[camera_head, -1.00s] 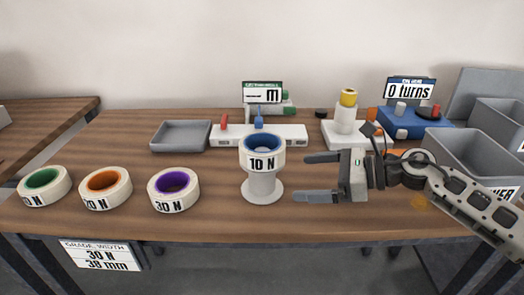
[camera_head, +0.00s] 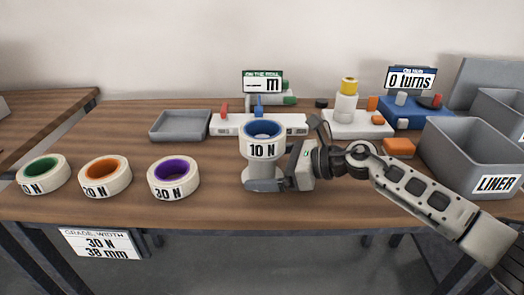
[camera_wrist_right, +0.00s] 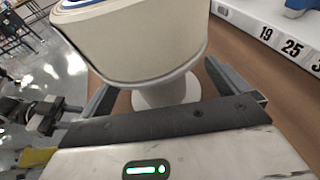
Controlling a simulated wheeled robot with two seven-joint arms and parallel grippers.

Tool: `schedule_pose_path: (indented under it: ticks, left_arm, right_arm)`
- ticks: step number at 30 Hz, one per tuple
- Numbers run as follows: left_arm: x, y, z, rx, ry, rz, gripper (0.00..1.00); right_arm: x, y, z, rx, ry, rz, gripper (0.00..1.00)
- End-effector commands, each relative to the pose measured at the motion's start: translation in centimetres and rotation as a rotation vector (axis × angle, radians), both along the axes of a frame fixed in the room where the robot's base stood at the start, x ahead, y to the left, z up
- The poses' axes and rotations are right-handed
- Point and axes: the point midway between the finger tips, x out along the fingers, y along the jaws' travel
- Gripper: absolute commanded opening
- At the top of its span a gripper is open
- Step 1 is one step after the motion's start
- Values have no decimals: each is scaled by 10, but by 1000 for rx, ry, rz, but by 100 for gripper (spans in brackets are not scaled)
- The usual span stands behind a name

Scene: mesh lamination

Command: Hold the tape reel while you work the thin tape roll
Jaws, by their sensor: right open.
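A cream tape roll with a blue core, marked 10 N (camera_head: 262,147), sits on a white pedestal stand (camera_head: 265,172) near the middle of the table. My right gripper (camera_head: 258,182) is open and reaches in from the right, just below this roll. Its fingers lie on either side of the stand's post, as the right wrist view (camera_wrist_right: 165,92) shows. I cannot tell whether they touch it. The stand's lower part is partly hidden by the gripper. Three more rolls lie to the left, with a green core (camera_head: 43,175), an orange core (camera_head: 105,177) and a purple core (camera_head: 173,180).
A grey tray (camera_head: 180,126) and a white device with levers (camera_head: 228,126) stand behind. At the right are a white base with a yellow-topped post (camera_head: 347,100), a blue device (camera_head: 408,112), an orange block (camera_head: 398,147) and a grey LINER bin (camera_head: 474,153).

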Motion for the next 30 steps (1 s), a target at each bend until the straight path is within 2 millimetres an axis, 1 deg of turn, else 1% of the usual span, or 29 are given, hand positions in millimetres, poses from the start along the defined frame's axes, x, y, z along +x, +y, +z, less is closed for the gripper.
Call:
schedule_pose_path:
  ticks: [6,7,8,9,11,12,14,16,17,18,20,21,30]
  left_arm:
    - [0,0,0,0,0,-1,36]
    - [0,0,0,0,0,-1,36]
    - [0,0,0,0,0,-1,36]
    - [0,0,0,0,0,-1,36]
    - [0,0,0,0,0,-1,36]
    - [0,0,0,0,0,-1,36]
    - [0,0,0,1,1,-2,36]
    - [0,0,0,1,0,-2,36]
    - [0,0,0,1,0,-2,36]
    - [0,0,0,1,0,-2,36]
    - [0,0,0,2,1,-2,36]
    - [0,0,-1,2,1,-2,36]
    - [-1,0,-2,2,4,-3,36]
  right_arm:
    - [0,0,0,0,0,-1,100]
    - [0,0,0,0,0,-1,94]
    - [0,0,0,0,0,-1,86]
    - [0,0,0,0,1,-1,75]
    - [0,0,0,0,1,-1,58]
    - [0,0,0,0,1,-1,47]
    - [0,0,0,0,1,-1,30]
    - [0,0,0,0,1,-1,29]
    - [0,0,0,0,1,-1,43]
    - [0,0,0,0,1,-1,32]
    - [0,0,0,0,1,-1,15]
    - [0,0,0,0,1,-1,10]
    - [0,0,0,0,1,0,10]
